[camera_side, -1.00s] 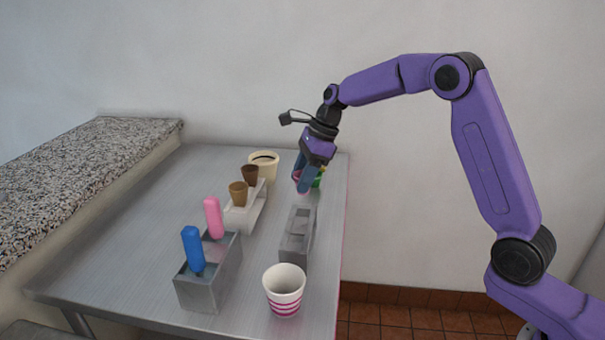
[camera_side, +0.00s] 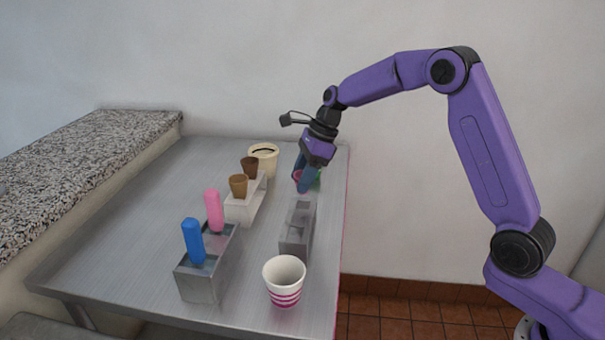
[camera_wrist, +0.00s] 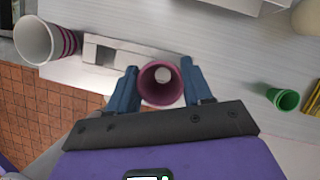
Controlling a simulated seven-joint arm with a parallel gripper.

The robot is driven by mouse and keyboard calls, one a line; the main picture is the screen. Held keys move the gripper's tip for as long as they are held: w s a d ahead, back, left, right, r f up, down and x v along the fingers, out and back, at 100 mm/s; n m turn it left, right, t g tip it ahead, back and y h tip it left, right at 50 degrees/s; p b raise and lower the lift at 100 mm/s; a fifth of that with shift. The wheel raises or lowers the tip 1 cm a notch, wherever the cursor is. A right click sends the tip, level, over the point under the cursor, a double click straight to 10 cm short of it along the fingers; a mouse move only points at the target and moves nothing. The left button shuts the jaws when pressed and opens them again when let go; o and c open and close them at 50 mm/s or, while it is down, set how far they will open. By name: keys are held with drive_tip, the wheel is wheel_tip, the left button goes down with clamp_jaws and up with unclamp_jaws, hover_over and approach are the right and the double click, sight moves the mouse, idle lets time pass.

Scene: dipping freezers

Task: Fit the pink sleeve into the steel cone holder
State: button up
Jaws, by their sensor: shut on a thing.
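The pink sleeve (camera_wrist: 160,84) is a dark pink open tube between the two fingers of my gripper (camera_wrist: 162,88) in the wrist view. My gripper (camera_side: 303,184) is shut on it, low over the far right part of the table in the side view. There, only a bit of the pink sleeve (camera_side: 297,176) shows beside the fingers. The steel cone holder (camera_side: 295,246) is a grey block with openings in its top, nearer the side camera than my gripper. It also shows in the wrist view (camera_wrist: 125,60), up and left of the sleeve, apart from it.
A green sleeve (camera_wrist: 285,99) stands right of my gripper in the wrist view. A striped cup (camera_side: 284,284) is near the holder. A white rack (camera_side: 244,211) with brown cones, a tub (camera_side: 264,158), and a metal box (camera_side: 205,277) with blue and pink handles stand left.

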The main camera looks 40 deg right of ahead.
drive_tip(key=shift+f, duration=2.25)
drive_tip(key=o, duration=1.1)
drive_tip(key=v, duration=1.7)
drive_tip(key=shift+d+r, duration=0.1)
drive_tip(key=shift+r, duration=0.05)
